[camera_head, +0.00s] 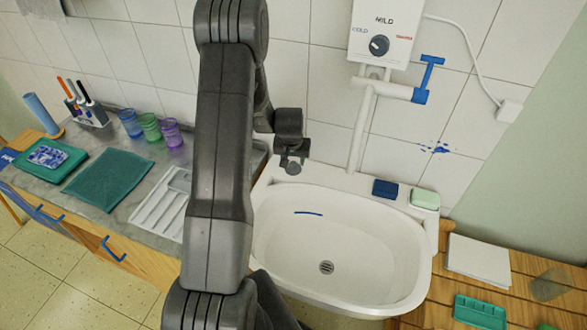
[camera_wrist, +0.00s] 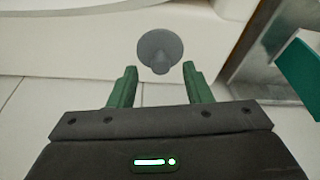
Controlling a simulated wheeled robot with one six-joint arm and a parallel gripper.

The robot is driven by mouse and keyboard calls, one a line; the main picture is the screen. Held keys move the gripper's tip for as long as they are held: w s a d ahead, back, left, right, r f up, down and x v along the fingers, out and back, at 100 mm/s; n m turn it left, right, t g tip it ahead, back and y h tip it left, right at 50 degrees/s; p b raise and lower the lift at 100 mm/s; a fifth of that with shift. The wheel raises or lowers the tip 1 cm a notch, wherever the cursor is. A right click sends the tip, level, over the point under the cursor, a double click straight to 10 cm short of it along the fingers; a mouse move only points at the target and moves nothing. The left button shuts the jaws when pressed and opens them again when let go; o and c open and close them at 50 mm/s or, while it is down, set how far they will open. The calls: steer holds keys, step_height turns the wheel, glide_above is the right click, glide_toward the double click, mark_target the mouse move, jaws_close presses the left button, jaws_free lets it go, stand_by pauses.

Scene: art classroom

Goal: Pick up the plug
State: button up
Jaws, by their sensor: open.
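The plug (camera_wrist: 160,52) is a grey round disc with a small knob. In the wrist view it lies on the white sink ledge, just beyond the fingertips and roughly centred between them. My gripper (camera_wrist: 160,76) is open, with its two green fingers apart and nothing between them. In the head view the plug (camera_head: 293,168) shows as a small grey shape on the back left rim of the sink, below the dark end of my arm. My fingers are hard to make out there.
The white sink basin (camera_head: 345,230) has a drain at its bottom. A blue sponge (camera_head: 385,188) and a green soap bar (camera_head: 425,198) sit on its back right rim. A tiled wall rises close behind. A white cutlery tray (camera_head: 160,207) and teal mat (camera_head: 107,179) lie left.

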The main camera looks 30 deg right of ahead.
steer(key=shift+w+f, duration=0.15)
steer(key=shift+f, duration=0.55)
jaws_close()
